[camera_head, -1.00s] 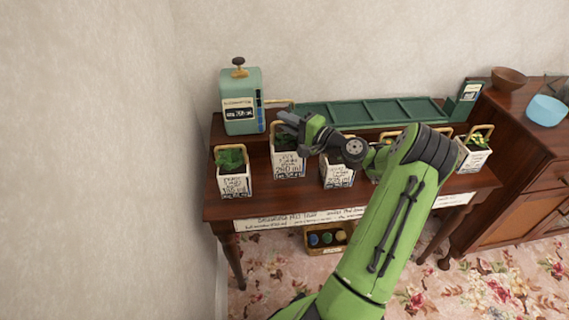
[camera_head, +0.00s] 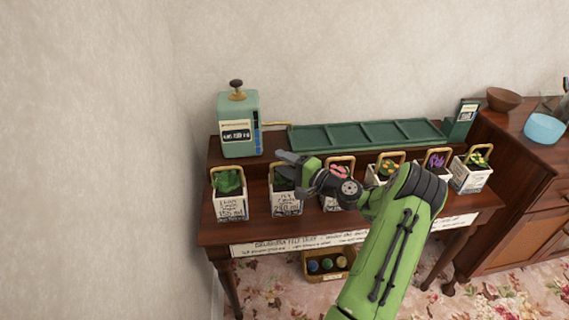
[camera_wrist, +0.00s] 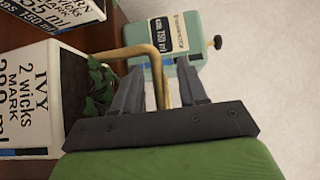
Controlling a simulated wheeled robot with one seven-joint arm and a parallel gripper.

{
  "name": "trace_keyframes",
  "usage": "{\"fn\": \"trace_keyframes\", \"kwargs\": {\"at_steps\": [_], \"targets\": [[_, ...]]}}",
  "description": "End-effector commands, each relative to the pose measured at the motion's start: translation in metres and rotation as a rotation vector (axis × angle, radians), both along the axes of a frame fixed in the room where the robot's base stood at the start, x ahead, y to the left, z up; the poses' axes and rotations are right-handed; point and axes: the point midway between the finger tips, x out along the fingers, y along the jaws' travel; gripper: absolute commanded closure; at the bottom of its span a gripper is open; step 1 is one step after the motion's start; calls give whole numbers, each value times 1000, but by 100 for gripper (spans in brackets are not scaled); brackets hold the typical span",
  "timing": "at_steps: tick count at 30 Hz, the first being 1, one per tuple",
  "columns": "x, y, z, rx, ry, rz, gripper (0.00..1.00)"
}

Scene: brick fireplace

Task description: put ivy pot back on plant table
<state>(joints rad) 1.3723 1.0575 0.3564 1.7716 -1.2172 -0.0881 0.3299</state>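The ivy pot (camera_head: 286,204) is a white labelled box with dark green leaves, standing upright in the front row on the brown plant table (camera_head: 330,232), second from left. In the wrist view its label reads IVY (camera_wrist: 28,100), and its brass handle (camera_wrist: 128,52) rises beside the leaves. My gripper (camera_head: 285,158) is just above the pot. In the wrist view, the two fingers (camera_wrist: 160,82) are apart, with a handle bar passing between them and a visible gap. The upper part of the pot is partly hidden by my gripper in the head view.
A leafy pot (camera_head: 229,205) stands left; several flowering pots (camera_head: 470,175) stand right, close together. A teal dispenser (camera_head: 239,125) and a green tray (camera_head: 365,134) are on the raised back shelf. A wooden box (camera_head: 328,264) is under the table. A cabinet (camera_head: 520,180) adjoins on the right.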

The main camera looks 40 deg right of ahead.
Motion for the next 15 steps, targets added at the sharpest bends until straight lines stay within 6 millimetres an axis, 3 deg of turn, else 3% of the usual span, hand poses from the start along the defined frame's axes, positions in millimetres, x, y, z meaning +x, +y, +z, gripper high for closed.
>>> {"fn": "trace_keyframes", "kwargs": {"at_steps": [8, 15], "targets": [[-6, -2, 2, 2, 1, -2, 58], [-65, -13, 4, 3, 1, -7, 58]]}}
